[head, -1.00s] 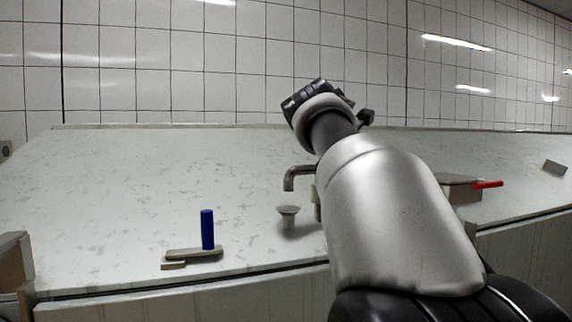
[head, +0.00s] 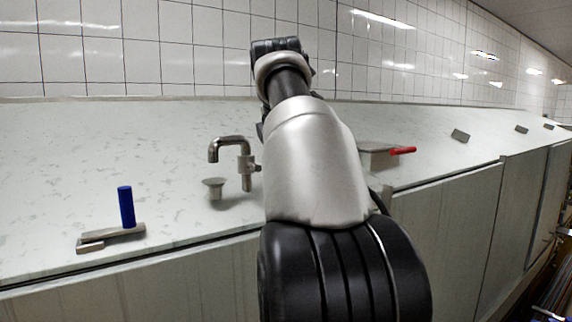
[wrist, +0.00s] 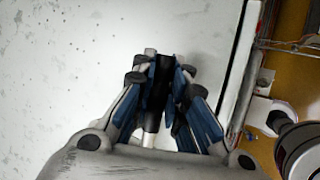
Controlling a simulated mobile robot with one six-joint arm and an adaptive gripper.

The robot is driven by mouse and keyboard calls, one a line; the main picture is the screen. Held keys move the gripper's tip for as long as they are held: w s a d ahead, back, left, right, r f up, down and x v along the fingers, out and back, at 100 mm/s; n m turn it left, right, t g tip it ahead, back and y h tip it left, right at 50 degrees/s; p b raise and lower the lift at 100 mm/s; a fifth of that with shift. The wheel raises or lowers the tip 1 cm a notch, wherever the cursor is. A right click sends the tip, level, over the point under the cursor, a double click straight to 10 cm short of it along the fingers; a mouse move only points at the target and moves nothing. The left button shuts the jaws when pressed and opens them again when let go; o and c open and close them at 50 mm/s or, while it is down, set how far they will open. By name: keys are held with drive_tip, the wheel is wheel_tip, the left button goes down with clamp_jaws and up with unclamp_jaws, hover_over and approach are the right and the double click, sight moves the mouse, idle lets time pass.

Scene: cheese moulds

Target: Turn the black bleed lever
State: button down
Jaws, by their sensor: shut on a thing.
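In the wrist view my gripper (wrist: 163,82) has its blue-padded fingers closed on both sides of the black bleed lever (wrist: 155,103). A pale metal part shows just below the lever, between the fingers. In the head view a metal tap (head: 244,165) with a bent spout stands on the counter, left of my arm. A small round-topped metal piece stands below the spout. My arm hides my fingertips and the lever in the head view.
The pale counter (head: 60,150) runs along a tiled wall. A blue upright handle (head: 126,207) on a metal base stands at the left. A metal block with a red handle (head: 403,151) is right of my arm. The counter's left part is largely clear.

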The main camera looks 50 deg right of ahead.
drive_tip(key=c, duration=1.6)
unclamp_jaws()
drive_tip(key=shift+o, duration=0.2)
drive_tip(key=v, duration=0.7)
drive_tip(key=shift+s+a+r, duration=0.1)
drive_tip(key=shift+a+r, duration=0.05)
drive_tip(key=shift+r, duration=0.05)
